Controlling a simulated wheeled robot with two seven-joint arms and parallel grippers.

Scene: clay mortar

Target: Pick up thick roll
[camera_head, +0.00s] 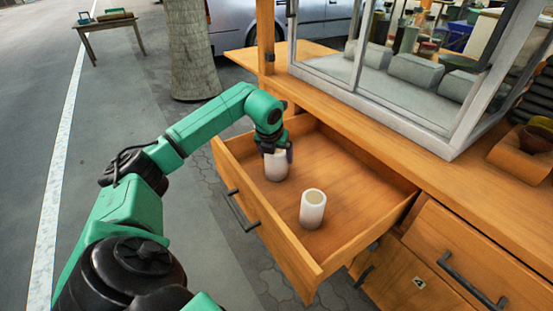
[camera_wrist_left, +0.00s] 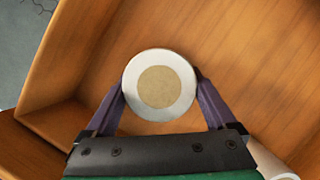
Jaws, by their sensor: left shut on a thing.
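The thick roll (camera_head: 276,168), pale and off-white, stands upright in the left rear part of the open drawer. In the left wrist view the thick roll (camera_wrist_left: 160,86) shows end-on, with a wide white ring around a tan centre. My left gripper (camera_head: 275,148) is shut on it from above, one finger on each side. I cannot tell whether its base touches the drawer floor. A second, slimmer-looking roll (camera_head: 313,209) stands upright and apart, nearer the drawer front; its edge shows in the wrist view (camera_wrist_left: 272,163). My right gripper is not in view.
The wooden drawer (camera_head: 267,243) is pulled out, with walls around both rolls. The counter with a glass case (camera_head: 390,90) rises behind and right. A tree trunk (camera_head: 188,50) stands at the back. Paved floor lies left, and a small table (camera_head: 108,22) stands far off.

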